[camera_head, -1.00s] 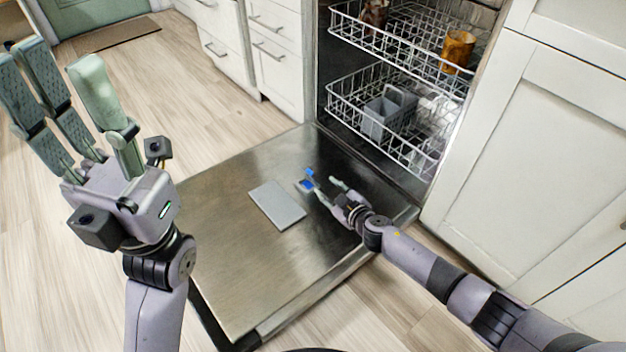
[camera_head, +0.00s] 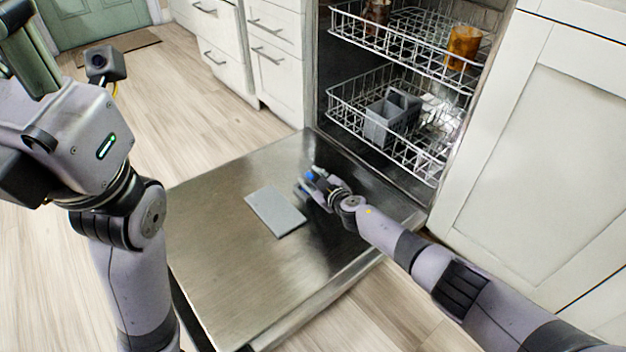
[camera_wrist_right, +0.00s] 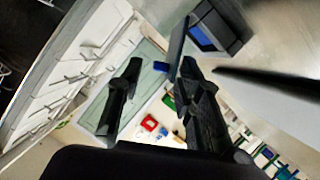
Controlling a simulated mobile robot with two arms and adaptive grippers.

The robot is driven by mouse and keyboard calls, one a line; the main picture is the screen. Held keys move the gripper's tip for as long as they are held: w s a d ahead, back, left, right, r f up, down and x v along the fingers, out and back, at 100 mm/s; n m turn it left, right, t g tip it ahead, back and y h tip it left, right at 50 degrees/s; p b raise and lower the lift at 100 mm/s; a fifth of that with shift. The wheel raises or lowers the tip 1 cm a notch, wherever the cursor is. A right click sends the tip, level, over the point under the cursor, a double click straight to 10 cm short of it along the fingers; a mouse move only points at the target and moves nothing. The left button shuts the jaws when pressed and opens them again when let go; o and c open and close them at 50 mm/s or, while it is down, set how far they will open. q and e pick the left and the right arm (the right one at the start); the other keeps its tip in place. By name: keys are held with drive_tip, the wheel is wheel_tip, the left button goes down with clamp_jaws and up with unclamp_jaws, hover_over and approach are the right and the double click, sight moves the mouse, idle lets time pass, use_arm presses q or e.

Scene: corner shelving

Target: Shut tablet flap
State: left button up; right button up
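On the lowered dishwasher door (camera_head: 230,275), a small tablet compartment with blue in it shows beside my right gripper (camera_head: 309,178), which partly hides it. In the right wrist view the compartment (camera_wrist_right: 212,28) is a dark box with blue inside. A thin dark flap (camera_wrist_right: 178,42) stands up at its edge, close to my right fingertips. My right gripper (camera_wrist_right: 156,72) has its two black fingers apart with nothing between them. Whether a finger touches the flap, I cannot tell. My left gripper is cut off at the top left of the head view, its fingertips out of frame.
A flat grey plate (camera_head: 275,212) lies on the door left of my right gripper. Two wire racks (camera_head: 395,125) sit inside the dishwasher, with a grey basket (camera_head: 390,118) and an orange cup (camera_head: 463,47). White cabinets stand on both sides.

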drive_tip(key=shift+c, duration=0.2)
clamp_jaws()
